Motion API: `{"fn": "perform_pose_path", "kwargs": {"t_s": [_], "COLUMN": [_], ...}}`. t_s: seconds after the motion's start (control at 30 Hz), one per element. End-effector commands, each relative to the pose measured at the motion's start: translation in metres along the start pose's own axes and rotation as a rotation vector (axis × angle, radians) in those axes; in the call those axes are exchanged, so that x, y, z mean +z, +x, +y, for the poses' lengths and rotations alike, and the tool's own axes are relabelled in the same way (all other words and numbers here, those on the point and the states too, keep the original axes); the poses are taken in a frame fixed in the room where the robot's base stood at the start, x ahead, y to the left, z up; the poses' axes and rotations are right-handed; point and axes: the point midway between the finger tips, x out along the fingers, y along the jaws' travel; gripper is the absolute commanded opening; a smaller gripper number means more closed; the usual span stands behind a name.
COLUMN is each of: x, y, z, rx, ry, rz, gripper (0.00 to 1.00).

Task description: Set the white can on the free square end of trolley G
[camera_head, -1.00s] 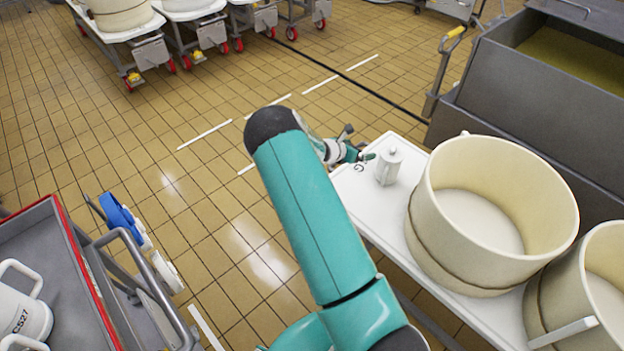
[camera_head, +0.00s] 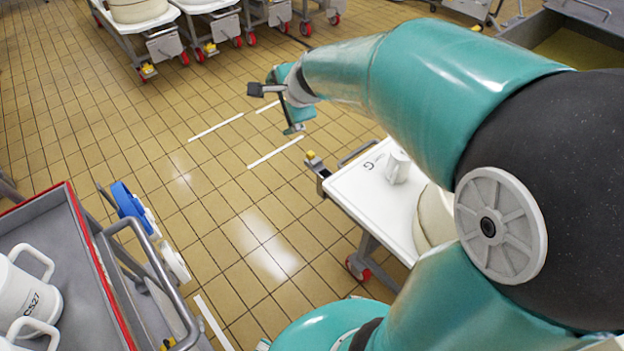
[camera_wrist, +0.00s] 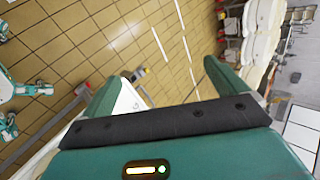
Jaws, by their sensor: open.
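The white can (camera_head: 397,167) stands upright on the square end of trolley G (camera_head: 372,190), near the printed letter G. It is clear of the trolley's edges. A large cream vat (camera_head: 432,220) is beside it, mostly hidden behind my arm. My gripper (camera_head: 292,125) is beyond and to the left of the trolley end, above the tiled floor and apart from the can. In the wrist view my gripper (camera_wrist: 158,78) has its two teal fingers wide apart, with nothing between them. The can cannot be made out in the wrist view.
At the left is a grey red-rimmed cart (camera_head: 85,255) with white jugs (camera_head: 25,295). A blue reel-like object (camera_head: 128,203) sits on its rail. Other trolleys with vats stand at the back. The tiled floor between is open. A grey bin (camera_head: 585,35) is at the top right.

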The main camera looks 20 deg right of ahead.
Motion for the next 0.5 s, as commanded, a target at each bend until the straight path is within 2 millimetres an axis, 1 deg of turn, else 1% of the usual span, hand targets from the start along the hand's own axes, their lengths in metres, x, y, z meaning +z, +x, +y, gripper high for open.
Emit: {"fn": "perform_pose_path", "kwargs": {"t_s": [0.03, 0.1, 0.17, 0.2, 0.23, 0.3, 0.4, 0.5], "x": [0.015, 0.032, 0.044, 0.051, 0.055, 0.062, 0.066, 0.066], "y": [-0.023, -0.049, -0.07, -0.084, -0.093, -0.116, -0.142, -0.161], "z": [0.008, 0.024, 0.04, 0.051, 0.061, 0.083, 0.115, 0.139], "rx": [0.01, 0.035, 0.059, 0.075, 0.09, 0.124, 0.185, 0.242], "ry": [-0.135, -0.336, -0.509, -0.623, -0.71, -0.908, -1.168, -1.364], "rz": [-0.026, -0.055, -0.076, -0.085, -0.092, -0.102, -0.108, -0.106], "gripper": [0.97, 0.97, 0.97, 0.97, 0.97, 0.97, 0.97, 0.97]}}
